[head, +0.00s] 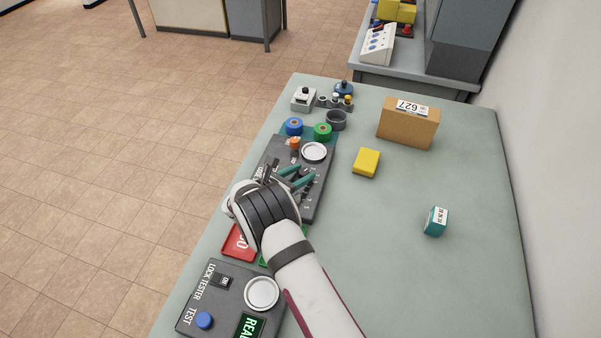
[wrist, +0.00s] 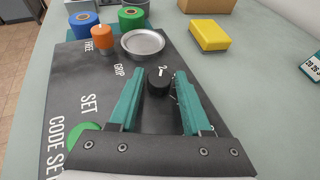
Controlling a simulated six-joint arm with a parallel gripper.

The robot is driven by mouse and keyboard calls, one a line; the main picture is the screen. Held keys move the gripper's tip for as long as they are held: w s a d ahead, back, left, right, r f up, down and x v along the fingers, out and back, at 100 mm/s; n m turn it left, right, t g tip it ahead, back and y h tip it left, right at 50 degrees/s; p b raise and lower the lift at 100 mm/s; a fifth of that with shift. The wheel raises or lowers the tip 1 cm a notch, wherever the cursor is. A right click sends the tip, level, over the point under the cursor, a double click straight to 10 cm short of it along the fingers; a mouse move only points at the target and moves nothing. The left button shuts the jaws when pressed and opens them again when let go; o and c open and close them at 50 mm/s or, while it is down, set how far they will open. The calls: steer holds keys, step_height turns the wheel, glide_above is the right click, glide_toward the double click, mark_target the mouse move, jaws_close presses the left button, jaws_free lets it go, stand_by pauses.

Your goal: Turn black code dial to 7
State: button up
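The black code dial (wrist: 158,82) stands on the dark code-set panel (wrist: 75,80), with a white 2 beside its far edge. Other digits around it are hidden or too small to read, and I cannot tell the dial's setting. My gripper (wrist: 160,76) has its two teal fingers apart, one on each side of the dial, with a small gap on both sides. In the head view my gripper (head: 299,178) is over the panel (head: 316,196), and the dial cannot be made out there.
On the panel's far part are an orange knob (wrist: 102,37) and a round metal dish (wrist: 143,42). Blue (wrist: 85,26) and green (wrist: 131,18) rings stand beyond. A yellow block (head: 366,162), cardboard box (head: 408,126) and teal box (head: 436,221) lie right. The lock tester (head: 210,290) is nearer.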

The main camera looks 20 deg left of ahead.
jaws_close()
steer(key=shift+w+a+m+g+h, duration=0.2)
steer(key=shift+m+g+h, duration=0.4)
steer(key=shift+m+h, duration=0.4)
steer(key=shift+m+g+h, duration=0.4)
steer(key=shift+m, duration=0.1)
steer(key=shift+s, duration=0.1)
steer(key=shift+o, duration=2)
jaws_free()
steer(key=v, duration=1.5)
steer(key=shift+s+a+r, duration=0.1)
steer(key=shift+s+a, duration=0.2)
